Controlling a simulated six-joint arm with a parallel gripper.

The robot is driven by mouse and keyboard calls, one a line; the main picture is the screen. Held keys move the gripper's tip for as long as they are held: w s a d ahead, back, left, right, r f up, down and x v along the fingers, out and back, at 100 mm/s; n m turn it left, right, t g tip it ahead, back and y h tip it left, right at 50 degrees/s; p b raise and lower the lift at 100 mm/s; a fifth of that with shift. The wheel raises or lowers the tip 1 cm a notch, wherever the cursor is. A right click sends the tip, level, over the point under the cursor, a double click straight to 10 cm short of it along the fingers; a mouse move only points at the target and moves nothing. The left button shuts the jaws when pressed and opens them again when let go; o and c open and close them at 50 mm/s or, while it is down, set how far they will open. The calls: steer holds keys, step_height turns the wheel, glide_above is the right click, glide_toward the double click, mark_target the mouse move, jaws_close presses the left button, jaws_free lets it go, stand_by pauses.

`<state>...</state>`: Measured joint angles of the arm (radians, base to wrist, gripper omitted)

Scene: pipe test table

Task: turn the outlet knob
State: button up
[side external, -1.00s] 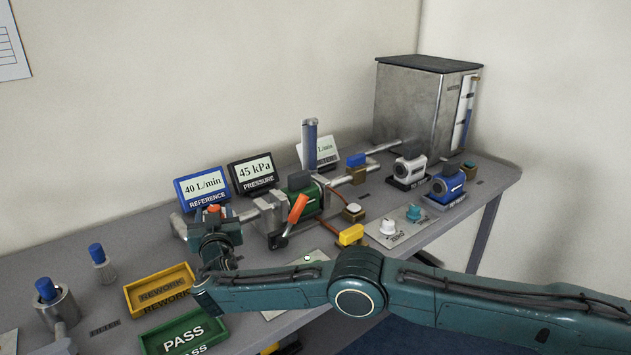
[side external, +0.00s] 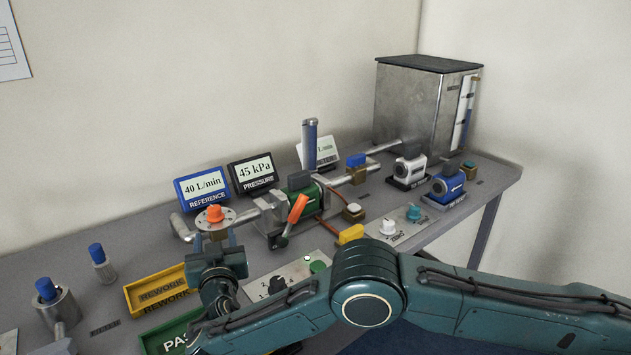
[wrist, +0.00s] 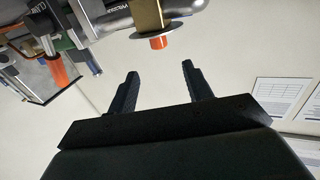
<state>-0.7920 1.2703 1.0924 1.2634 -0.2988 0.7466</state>
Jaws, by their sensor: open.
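The outlet knob (side external: 215,213) is orange and sits on a round, marked metal dial at the left end of the pipe run. In the wrist view an orange knob (wrist: 159,42) with a disc behind it shows at the top middle, beyond the fingertips. My gripper (wrist: 159,70) is open and empty, its two dark fingers spread either side of the knob's line and apart from it. In the side view my wrist is just in front of and below the knob; the fingertips are hard to make out there.
An orange-handled lever (side external: 298,208) stands right of the knob on the green valve body. The REFERENCE display (side external: 203,186) is behind the knob. A yellow REWORK tray (side external: 160,290) is to the left. A panel with a dark selector (side external: 278,284) is in front, near my arm.

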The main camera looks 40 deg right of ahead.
steer(key=shift+s+a, duration=0.15)
steer(key=shift+s, duration=0.4)
steer(key=shift+w, duration=0.1)
steer(key=n+t+y, duration=0.1)
steer(key=n+y, duration=0.4)
steer(key=y, duration=0.2)
glide_toward(217, 213)
steer(key=shift+s, duration=1.05)
steer(key=shift+w+m, duration=0.2)
steer(key=shift+m, duration=0.1)
steer(key=shift+w+a, duration=0.2)
steer(key=shift+w, duration=6.5)
